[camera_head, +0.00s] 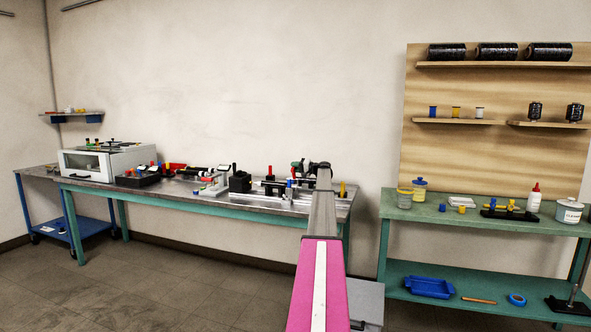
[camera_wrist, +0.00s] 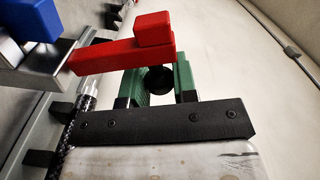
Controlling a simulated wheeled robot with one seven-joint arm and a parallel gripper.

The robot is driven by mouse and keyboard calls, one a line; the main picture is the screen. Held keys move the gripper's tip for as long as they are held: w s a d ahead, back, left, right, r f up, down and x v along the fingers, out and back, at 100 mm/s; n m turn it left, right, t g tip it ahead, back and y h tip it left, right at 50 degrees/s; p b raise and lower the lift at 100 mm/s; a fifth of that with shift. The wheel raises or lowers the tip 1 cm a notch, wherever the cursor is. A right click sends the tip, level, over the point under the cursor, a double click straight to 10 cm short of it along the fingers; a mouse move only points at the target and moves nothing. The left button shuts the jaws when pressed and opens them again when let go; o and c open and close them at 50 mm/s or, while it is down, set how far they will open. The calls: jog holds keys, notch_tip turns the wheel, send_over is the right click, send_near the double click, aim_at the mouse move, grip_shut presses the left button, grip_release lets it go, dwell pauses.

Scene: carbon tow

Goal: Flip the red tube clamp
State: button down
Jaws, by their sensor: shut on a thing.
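The red tube clamp (camera_wrist: 120,56) shows in the wrist view as a long red bar with a raised red block at its right end. My gripper (camera_wrist: 157,70) has green fingers that meet the right part of the red bar, and it is shut on the clamp. The bar covers the fingertips, so the exact contact is hidden. The bar's left end lies over a grey metal fixture (camera_wrist: 38,72). In the head view my gripper (camera_head: 312,168) is over the right part of the long bench, and my own arm hides the red clamp there.
A blue block (camera_wrist: 32,18) stands on the fixture, left of the red clamp. A braided black tube (camera_wrist: 84,108) runs beside it. The long bench (camera_head: 170,187) holds a white box machine (camera_head: 108,160) and several fixtures. A green shelf bench (camera_head: 460,218) stands at right.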

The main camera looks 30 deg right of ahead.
aim_at(292, 173)
jog(key=s+a+n, duration=0.1)
jog(key=n, duration=0.1)
jog(key=shift+s+a+n, duration=0.15)
jog(key=shift+n, duration=0.25)
jog(key=n, duration=0.1)
jog(key=a+n, duration=0.1)
jog(key=s+n, duration=0.1)
jog(key=shift+s+a+f+n, duration=0.1)
jog(key=shift+a+f+n, duration=0.1)
jog(key=shift+f+n, duration=0.1)
jog(key=n, duration=0.1)
jog(key=s+a+n, duration=0.1)
jog(key=n, duration=0.1)
jog(key=shift+f, duration=0.35)
jog(key=shift+s+a+f+n, duration=0.15)
jog(key=shift+a+f+n, duration=0.1)
jog(key=shift+n, duration=0.4)
jog(key=shift+s+a+f+n, duration=0.1)
jog(key=shift+f+n, duration=0.1)
jog(key=shift+n, duration=0.45)
jog(key=c, duration=0.9)
grip_release()
jog(key=shift+c, duration=0.2)
jog(key=shift+s, duration=0.1)
jog(key=v, duration=0.7)
